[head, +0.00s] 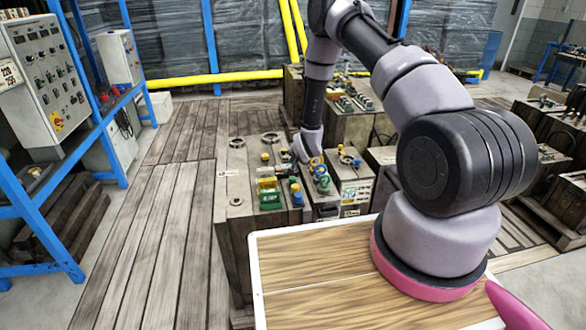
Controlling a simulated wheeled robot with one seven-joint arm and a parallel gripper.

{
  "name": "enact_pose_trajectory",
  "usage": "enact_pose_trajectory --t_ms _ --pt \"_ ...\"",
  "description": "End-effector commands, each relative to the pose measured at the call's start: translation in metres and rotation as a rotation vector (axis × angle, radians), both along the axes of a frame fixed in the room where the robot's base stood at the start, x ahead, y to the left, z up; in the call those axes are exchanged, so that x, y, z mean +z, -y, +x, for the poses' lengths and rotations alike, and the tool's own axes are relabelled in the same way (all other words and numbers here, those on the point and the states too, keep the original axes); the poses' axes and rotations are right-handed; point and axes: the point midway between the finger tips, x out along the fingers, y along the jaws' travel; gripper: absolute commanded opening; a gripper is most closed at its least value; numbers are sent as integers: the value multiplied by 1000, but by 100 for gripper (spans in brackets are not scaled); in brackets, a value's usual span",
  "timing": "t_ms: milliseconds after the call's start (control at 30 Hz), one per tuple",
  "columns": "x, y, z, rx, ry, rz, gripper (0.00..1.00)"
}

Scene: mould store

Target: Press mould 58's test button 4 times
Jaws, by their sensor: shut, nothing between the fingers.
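Several dark metal moulds stand together in the middle of the head view, on the far side of my wooden deck. The left mould (230,205) carries a green block (270,200) with yellow parts and small blue and yellow fittings. The right mould (350,178) has blue, green and yellow fittings near its left side and a label plate (356,194) on its front. I cannot read the number 58 on any of them, and cannot tell which fitting is the test button. My gripper (297,160) is small and partly hidden, low over the moulds between these fittings. It is shut and empty; contact cannot be made out.
A blue frame with a grey control cabinet (45,80) stands at the left. Another mould (350,110) stands behind, and more moulds (545,105) are at the right. A yellow pipe (215,78) runs along the back. The plank floor (150,230) at the left is clear.

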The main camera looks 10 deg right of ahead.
Motion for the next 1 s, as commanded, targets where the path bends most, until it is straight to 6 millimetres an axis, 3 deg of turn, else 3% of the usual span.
enact_pose_trajectory --t_ms 1000 --pt "-10 0 0 0 0 0 0"
